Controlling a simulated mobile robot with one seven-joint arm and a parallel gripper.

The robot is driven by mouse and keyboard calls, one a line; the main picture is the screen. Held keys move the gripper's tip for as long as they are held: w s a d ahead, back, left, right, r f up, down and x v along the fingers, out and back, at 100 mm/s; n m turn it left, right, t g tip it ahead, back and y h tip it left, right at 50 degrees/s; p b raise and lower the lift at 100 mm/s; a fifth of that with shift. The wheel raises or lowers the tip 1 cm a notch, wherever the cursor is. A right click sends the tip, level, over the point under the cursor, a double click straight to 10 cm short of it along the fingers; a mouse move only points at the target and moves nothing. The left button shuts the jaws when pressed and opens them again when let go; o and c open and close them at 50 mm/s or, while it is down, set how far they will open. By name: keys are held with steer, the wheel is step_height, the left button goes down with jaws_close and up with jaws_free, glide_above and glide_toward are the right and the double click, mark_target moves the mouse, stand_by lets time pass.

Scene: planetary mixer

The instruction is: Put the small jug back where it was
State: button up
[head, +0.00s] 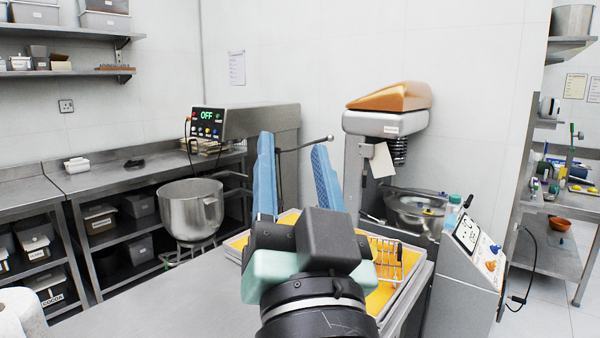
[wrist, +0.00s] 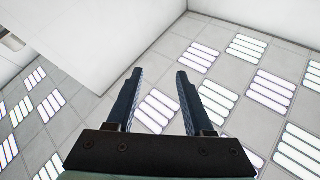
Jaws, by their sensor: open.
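My gripper (head: 293,146) rises in the middle of the head view above the table, its two blue fingers apart and pointing up, with nothing between them. In the wrist view my gripper (wrist: 158,72) is also open and empty, with only ceiling and wall beyond it. I cannot make out a small jug in either view; my arm hides part of the table and tray. The planetary mixer (head: 385,123) stands behind and to the right of my gripper, with a steel bowl (head: 415,216) low at its front.
A tray with a yellow lining (head: 379,299) and a wire rack (head: 388,255) lies on the steel table (head: 190,308), partly behind my arm. A large steel bowl (head: 190,208) stands at left. A slanted control panel (head: 477,243) is at right.

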steer(key=s+r+n+t+h, duration=0.2)
steer(key=s+r+t, duration=0.1)
steer(key=s+r, duration=0.5)
steer(key=shift+d+r+t, duration=0.3)
steer(key=shift+r+t, duration=0.1)
steer(key=shift+r, duration=0.1)
steer(key=shift+r+p, duration=0.95)
steer(key=shift+p, duration=0.15)
